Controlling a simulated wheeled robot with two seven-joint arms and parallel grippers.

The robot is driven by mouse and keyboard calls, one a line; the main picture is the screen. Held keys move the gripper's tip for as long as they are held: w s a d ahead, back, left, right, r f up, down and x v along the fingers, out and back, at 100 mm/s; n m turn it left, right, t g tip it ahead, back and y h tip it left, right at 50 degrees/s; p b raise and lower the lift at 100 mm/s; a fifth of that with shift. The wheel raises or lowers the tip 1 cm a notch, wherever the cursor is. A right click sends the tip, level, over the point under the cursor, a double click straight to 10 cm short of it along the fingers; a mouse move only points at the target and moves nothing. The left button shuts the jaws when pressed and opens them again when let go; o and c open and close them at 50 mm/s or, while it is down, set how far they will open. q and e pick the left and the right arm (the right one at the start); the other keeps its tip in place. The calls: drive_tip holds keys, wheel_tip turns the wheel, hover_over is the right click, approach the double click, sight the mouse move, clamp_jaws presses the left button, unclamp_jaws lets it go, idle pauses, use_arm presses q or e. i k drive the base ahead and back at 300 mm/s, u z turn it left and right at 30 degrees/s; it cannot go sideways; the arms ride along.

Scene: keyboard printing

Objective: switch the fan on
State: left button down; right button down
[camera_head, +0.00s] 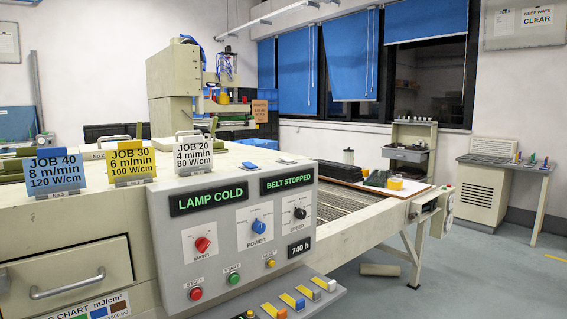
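A grey control panel (232,237) slopes on the front of a cream machine. It has a red MAINS knob (202,244), a blue POWER knob (258,226) and a black SPEED knob (299,212). Below are a red STOP button (196,293), a green START button (234,278) and an orange button (270,264). A ledge under it carries several coloured switches (293,301); their labels are too small to read. Displays read LAMP COLD (208,198) and BELT STOPPED (287,180). I cannot make out a fan or a switch marked for one. Neither gripper is in view.
Job cards (133,161) stand on the machine top, above a drawer with a metal handle (66,284). A conveyor belt (345,203) extends to the right, with a dark stack (340,171) beyond it. The grey floor (480,275) at right is mostly clear.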

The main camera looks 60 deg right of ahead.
sight(249, 165)
drive_tip(key=u, duration=0.55)
drive_tip(key=k, duration=0.1)
drive_tip(key=z, duration=1.4)
